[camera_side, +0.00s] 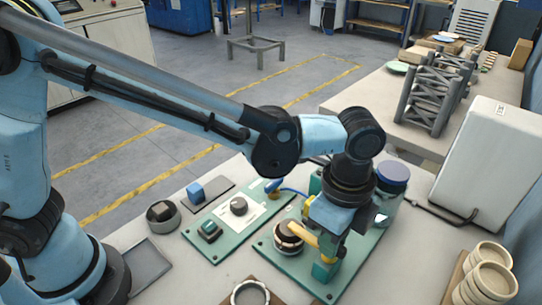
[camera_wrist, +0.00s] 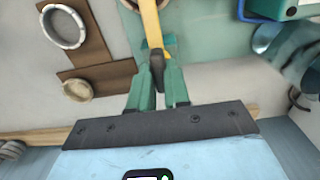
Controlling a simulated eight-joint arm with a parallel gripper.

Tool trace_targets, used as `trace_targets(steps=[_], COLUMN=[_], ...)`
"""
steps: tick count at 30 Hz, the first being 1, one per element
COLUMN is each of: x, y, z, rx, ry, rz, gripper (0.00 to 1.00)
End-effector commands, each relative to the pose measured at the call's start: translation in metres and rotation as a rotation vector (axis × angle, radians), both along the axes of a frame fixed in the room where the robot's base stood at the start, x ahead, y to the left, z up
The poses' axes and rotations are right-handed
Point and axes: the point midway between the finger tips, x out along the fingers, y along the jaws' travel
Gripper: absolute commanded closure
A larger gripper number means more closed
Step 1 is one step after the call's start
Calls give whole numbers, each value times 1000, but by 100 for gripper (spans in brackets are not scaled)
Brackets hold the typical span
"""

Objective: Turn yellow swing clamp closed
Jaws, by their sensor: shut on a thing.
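The yellow swing clamp (camera_side: 301,234) is on the green fixture plate (camera_side: 262,246) in the side view. Its arm reaches left toward a round brown and white part (camera_side: 287,238); I cannot tell if it touches. In the wrist view the yellow arm (camera_wrist: 151,24) runs up from my gripper (camera_wrist: 158,82) to the top edge. A dark end piece of the clamp sits between my green fingers, which are shut on it. In the side view my gripper (camera_side: 334,240) is low over the plate and partly hides the clamp's pivot.
A second green plate (camera_side: 228,243) with a knob and small blocks lies to the left. A blue-lidded jar (camera_side: 391,180) stands close behind my gripper. A white ring (camera_side: 251,293) lies in front, and stacked beige cups (camera_side: 491,283) stand at right.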

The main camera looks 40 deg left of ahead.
Motion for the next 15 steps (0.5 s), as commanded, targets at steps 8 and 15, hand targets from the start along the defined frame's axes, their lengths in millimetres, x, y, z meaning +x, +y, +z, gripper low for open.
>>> trace_targets(steps=[8, 15], x=[0, 0], y=[-1, -1], z=[0, 0], rx=[-1, -1], ry=[-1, -1], rz=[-15, -14], gripper=[100, 69])
